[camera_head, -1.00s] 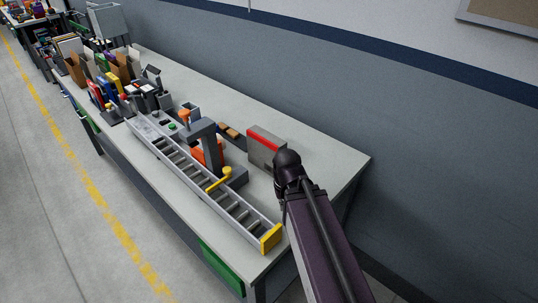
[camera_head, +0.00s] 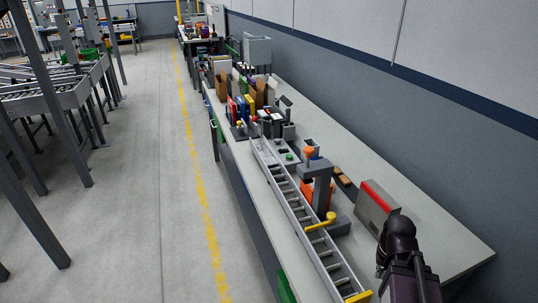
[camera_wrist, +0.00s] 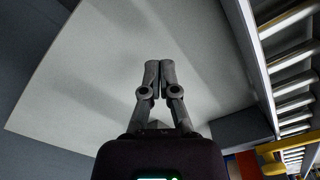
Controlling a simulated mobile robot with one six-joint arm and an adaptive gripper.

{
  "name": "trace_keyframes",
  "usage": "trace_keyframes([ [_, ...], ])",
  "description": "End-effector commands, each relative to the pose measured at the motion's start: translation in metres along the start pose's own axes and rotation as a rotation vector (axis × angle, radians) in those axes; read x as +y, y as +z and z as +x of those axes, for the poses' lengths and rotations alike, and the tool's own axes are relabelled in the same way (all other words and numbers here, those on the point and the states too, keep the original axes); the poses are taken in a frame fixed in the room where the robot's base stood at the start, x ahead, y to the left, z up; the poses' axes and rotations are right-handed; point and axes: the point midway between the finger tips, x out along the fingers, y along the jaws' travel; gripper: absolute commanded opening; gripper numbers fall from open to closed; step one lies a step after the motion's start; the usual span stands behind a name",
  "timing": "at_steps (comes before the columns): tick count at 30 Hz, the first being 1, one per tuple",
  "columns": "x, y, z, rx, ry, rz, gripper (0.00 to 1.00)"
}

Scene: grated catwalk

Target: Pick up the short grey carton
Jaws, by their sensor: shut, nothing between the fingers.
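A low grey box with a red band along its top edge (camera_head: 374,212) stands on the right part of the long bench in the head view. It looks like the grey carton, though I see no label. My arm's dark joint is in front of its lower right side. My gripper (camera_wrist: 159,66) shows in the wrist view with its two fingers together and nothing between them, over bare pale bench top. The fingers are hidden in the head view. I cannot make out the carton clearly in the wrist view.
A roller track (camera_head: 308,224) with a yellow handle runs along the bench front, beside a grey stand (camera_head: 318,185). Books and brown cartons (camera_head: 255,92) crowd the far end. A wall lies behind the bench. The bench top (camera_head: 440,218) is clear at right.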

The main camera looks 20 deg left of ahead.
Motion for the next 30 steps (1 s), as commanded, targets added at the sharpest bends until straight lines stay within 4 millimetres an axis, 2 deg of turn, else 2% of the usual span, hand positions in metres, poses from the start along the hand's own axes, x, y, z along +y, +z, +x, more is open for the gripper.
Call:
trace_keyframes([
  [1, 0.0, 0.0, 0.0, 0.0, 0.0, 0.0, 0.09],
  [10, 0.0, -0.002, -0.002, 0.0, 0.0, -0.003, 0.98],
  [17, -0.001, -0.021, -0.021, 0.0, 0.0, -0.046, 1.0],
  [30, -0.006, -0.104, -0.095, 0.0, 0.0, -0.257, 1.0],
])
